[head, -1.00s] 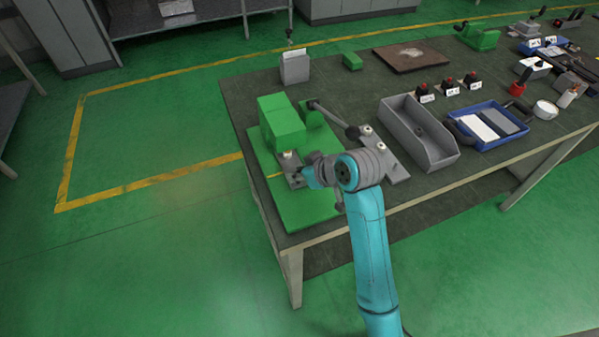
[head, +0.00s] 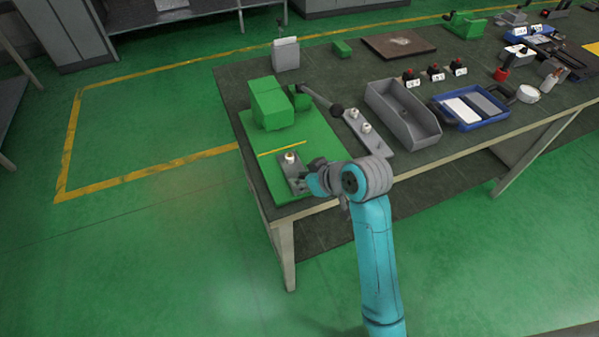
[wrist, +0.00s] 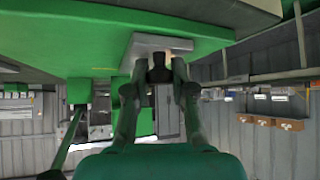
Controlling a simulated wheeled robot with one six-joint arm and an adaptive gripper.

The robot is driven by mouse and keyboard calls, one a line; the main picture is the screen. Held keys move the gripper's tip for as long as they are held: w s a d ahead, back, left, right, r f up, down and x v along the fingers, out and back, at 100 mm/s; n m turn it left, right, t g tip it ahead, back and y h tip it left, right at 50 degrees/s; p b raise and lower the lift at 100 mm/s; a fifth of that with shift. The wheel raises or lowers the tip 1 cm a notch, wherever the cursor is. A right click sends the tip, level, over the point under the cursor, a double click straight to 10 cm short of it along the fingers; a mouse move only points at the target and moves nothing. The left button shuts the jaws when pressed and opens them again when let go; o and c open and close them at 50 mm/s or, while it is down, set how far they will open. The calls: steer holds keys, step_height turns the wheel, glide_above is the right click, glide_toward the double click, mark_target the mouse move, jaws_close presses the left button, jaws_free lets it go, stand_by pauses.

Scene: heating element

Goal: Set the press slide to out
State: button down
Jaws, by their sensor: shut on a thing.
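The green press (head: 272,103) stands at the near left corner of the table, on a green base plate (head: 262,181) with a yellow line across it. The press slide (head: 289,179) is a grey plate with a round light-topped piece on it. It lies on the front part of the base, clear of the press head and on the near side of the yellow line. My gripper (head: 311,182) is at the slide's right end, shut on its dark handle. In the wrist view the grey slide (wrist: 150,45) shows beside the fingertips, and the fingers (wrist: 159,72) close around a dark piece.
A grey plate with two round pieces (head: 368,130), a grey bin (head: 403,115) and a blue tray (head: 472,108) stand to the right. Floor in front of the table is clear.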

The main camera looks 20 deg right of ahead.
steer(key=shift+s+f, duration=0.1)
steer(key=shift+s, duration=0.1)
steer(key=c, duration=0.9)
jaws_free()
steer(key=shift+c, duration=0.2)
steer(key=v, duration=1.2)
